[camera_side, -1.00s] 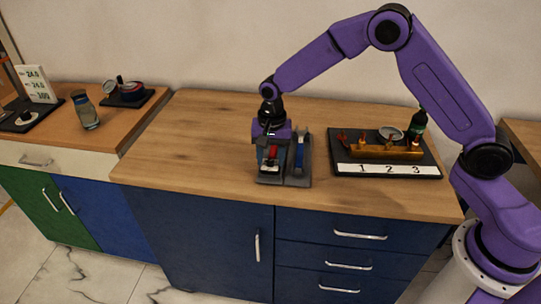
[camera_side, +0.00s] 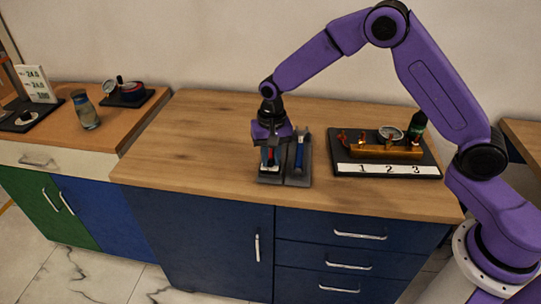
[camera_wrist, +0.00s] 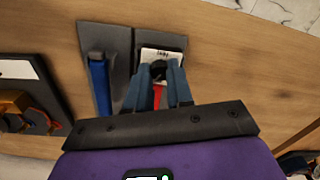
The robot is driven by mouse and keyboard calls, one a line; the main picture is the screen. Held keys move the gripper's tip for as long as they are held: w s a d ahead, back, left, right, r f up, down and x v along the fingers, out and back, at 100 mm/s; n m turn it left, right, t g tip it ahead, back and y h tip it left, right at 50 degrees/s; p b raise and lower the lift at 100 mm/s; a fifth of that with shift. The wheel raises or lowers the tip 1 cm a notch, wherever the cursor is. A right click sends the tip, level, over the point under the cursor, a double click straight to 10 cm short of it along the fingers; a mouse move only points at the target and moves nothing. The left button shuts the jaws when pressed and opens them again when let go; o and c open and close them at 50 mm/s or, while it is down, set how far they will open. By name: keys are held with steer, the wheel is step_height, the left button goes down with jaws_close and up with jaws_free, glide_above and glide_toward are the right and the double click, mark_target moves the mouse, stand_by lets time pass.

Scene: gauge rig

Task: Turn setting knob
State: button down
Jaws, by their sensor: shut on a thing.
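My gripper (camera_wrist: 159,72) is pointed down at a dark tray (camera_side: 297,182) on the wooden counter. Its two fingers are closed around a red and black tool (camera_wrist: 157,96) in the tray's right compartment in the wrist view. A white label lies just beyond the fingertips. The fingers hide part of the tool, and I cannot tell whether it is lifted. What looks like the setting knob (camera_side: 26,117) is a small dial on a dark base at the far left in the side view. A white display panel (camera_side: 35,83) reading 24.0 stands behind it. My gripper is far from it.
A blue-handled tool (camera_wrist: 100,85) lies in the other tray compartment. A brass manifold (camera_side: 385,151) with a gauge and the numbers 1, 2, 3 stands to the right. A glass jar (camera_side: 86,110) and a gauge stand (camera_side: 128,96) are on the left counter. The counter's left part is clear.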

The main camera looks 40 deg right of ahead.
mark_target(270, 160)
steer(key=n, duration=0.5)
steer(key=shift+n, duration=0.3)
steer(key=n, duration=0.5)
steer(key=shift+n, duration=0.3)
steer(key=n, duration=0.5)
steer(key=shift+w+n, duration=0.1)
steer(key=shift+n, duration=2.3)
steer(key=c, duration=1)
jaws_free()
steer(key=shift+r, duration=0.1)
step_height(270, 160, up, 17)
steer(key=shift+w+r, duration=0.15)
steer(key=shift+w, duration=0.05)
